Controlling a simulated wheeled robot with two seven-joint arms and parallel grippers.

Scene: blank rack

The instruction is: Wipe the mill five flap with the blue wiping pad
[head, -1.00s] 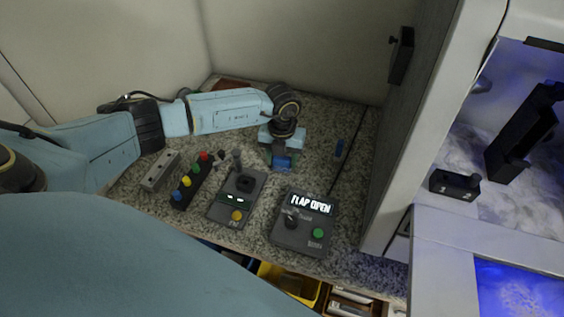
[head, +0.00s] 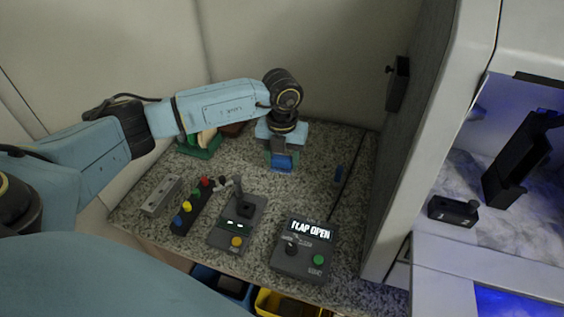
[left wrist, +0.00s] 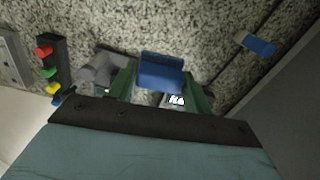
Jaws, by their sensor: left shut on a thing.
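My left gripper (head: 283,163) is shut on the blue wiping pad (head: 283,163). The pad (left wrist: 161,72) also shows in the left wrist view, between the green fingers (left wrist: 163,92). It is held over the speckled counter (head: 320,150); I cannot tell if it touches it. A dark control box (head: 304,250) with a lit display reading "FLAP OPEN" stands in front of the gripper. The white machine (head: 440,120) with a blue-lit inside stands at the right. I cannot tell which part is the mill five flap. My right gripper is not in view.
A joystick box (head: 238,222), a strip of coloured knobs (head: 192,205) and a grey block (head: 161,195) stand at the counter's front left. A green object (head: 199,148) sits behind my arm. Yellow and blue bins are below.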

